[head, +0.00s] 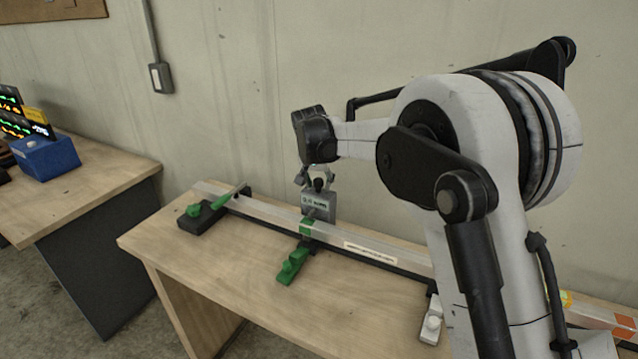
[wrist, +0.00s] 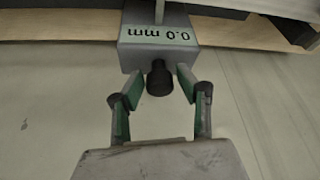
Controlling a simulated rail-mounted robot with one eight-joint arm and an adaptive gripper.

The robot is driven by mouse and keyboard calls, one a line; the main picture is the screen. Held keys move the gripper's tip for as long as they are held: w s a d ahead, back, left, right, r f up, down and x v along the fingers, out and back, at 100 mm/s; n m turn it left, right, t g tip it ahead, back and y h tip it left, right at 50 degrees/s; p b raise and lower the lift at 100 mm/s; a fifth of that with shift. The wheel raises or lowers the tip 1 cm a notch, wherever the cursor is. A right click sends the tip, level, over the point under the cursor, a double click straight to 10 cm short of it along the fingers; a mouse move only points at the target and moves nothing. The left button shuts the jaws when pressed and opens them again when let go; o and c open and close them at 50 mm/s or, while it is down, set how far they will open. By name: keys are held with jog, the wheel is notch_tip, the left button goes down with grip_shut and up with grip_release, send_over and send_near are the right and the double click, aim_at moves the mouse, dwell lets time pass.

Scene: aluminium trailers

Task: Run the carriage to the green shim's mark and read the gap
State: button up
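A grey carriage (head: 318,207) sits on the long pale rail (head: 272,212), over a green mark (head: 306,227) on its front face. Its label reads 0.0 mm in the wrist view (wrist: 158,36), where it appears upside down. A black knob (wrist: 159,78) sticks out of the carriage. My gripper (head: 317,178) is at the carriage's top. In the wrist view, the fingers of my gripper (wrist: 160,94) stand on both sides of the knob with gaps, so it is open. A green piece (head: 292,266), perhaps the green shim, lies on the bench before the mark.
A dark block with a green knob (head: 203,215) is at the rail's left end. A white piece (head: 431,321) stands farther right. A side bench (head: 95,165) at left holds a blue box (head: 46,158). The bench front (head: 222,272) is clear.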

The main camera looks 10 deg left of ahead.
jog(key=shift+o, duration=0.7)
jog(key=v, duration=1.2)
